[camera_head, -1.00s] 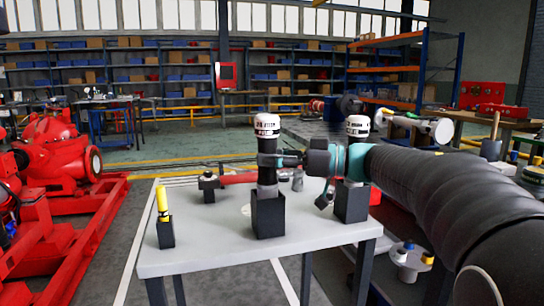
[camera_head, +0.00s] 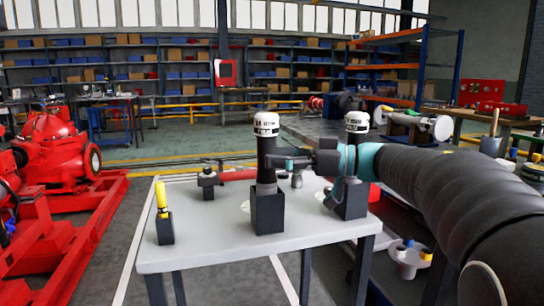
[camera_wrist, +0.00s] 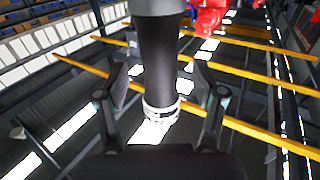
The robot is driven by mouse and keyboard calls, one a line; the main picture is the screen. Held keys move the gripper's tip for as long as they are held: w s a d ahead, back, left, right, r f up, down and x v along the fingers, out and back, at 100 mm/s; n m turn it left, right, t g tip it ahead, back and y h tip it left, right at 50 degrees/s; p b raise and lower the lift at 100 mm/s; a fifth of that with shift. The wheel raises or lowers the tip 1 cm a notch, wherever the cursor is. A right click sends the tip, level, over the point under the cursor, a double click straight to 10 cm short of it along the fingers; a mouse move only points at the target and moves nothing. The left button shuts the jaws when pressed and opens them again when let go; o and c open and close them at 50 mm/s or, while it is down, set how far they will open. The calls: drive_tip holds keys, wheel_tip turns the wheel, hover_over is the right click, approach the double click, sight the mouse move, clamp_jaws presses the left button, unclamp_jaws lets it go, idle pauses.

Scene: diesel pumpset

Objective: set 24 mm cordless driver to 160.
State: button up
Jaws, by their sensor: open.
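Two black cordless drivers with white, marked tops stand upright in black block holders on the table. The left driver (camera_head: 266,150) is beside my gripper (camera_head: 287,160); the right driver (camera_head: 357,127) stands behind my arm, partly hidden. I cannot tell from the pictures which is the 24 mm one, nor read any setting. In the wrist view, my gripper (camera_wrist: 162,82) is open, with one finger on each side of a driver's black body (camera_wrist: 162,55). Clear gaps show on both sides. The driver's white marked ring (camera_wrist: 160,111) shows lower down.
The grey table (camera_head: 210,240) also holds a yellow-topped tool (camera_head: 162,199) in a small black block and a small dark fitting (camera_head: 208,183). Red pump machinery (camera_head: 55,150) stands to the left. Bare tabletop lies at the front and left.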

drive_tip(key=v, duration=1)
drive_tip(key=shift+s, duration=0.1)
